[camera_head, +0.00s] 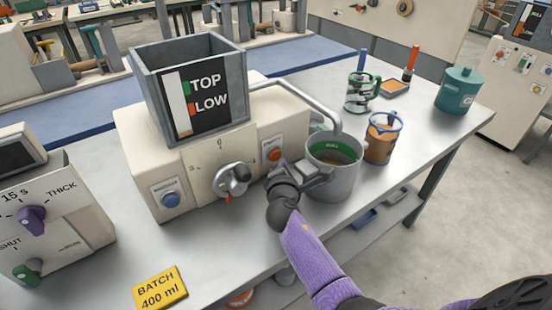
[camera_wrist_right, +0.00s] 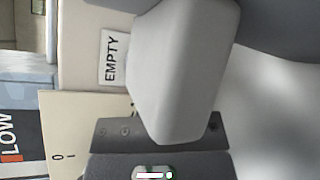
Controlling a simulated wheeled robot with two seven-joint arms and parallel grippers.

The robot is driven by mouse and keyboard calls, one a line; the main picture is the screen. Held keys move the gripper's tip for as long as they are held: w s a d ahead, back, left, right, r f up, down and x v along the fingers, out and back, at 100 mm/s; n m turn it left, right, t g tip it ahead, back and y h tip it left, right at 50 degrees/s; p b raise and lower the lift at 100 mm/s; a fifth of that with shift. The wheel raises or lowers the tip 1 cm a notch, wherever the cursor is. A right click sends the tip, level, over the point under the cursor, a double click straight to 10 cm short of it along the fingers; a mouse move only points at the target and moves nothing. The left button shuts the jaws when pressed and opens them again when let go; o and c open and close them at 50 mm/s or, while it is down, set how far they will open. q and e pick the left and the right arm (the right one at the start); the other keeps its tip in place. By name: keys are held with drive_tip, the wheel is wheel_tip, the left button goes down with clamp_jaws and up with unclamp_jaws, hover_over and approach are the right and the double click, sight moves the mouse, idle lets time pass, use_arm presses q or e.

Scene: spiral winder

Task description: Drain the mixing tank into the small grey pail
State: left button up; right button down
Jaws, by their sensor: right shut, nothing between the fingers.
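The mixing tank (camera_head: 188,62) is a grey open box with a TOP/LOW gauge, on a cream machine (camera_head: 148,150). A bent spout (camera_head: 312,99) runs from the machine to the grey pail (camera_head: 334,180), which stands upright below it. The pail shows a green band and a tan surface inside. The orange-red button (camera_head: 274,154) is on the machine's front beside the pail. My right gripper (camera_head: 277,170) is shut and empty, right at that button; I cannot tell whether it touches. The EMPTY label (camera_wrist_right: 112,58) shows in the right wrist view. My left gripper is out of view.
A silver dial (camera_head: 231,179) and blue button (camera_head: 171,199) are left of my gripper. Right of the pail stand an orange-brown jug (camera_head: 381,140), a green-banded cup (camera_head: 362,92) and a teal canister (camera_head: 458,90). A yellow BATCH card (camera_head: 160,289) lies at the front left.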

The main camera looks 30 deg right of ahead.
idle(0.6)
idle(0.3)
idle(0.4)
drive_tip(key=shift+w, duration=0.15)
idle(0.6)
drive_tip(key=shift+w, duration=0.3)
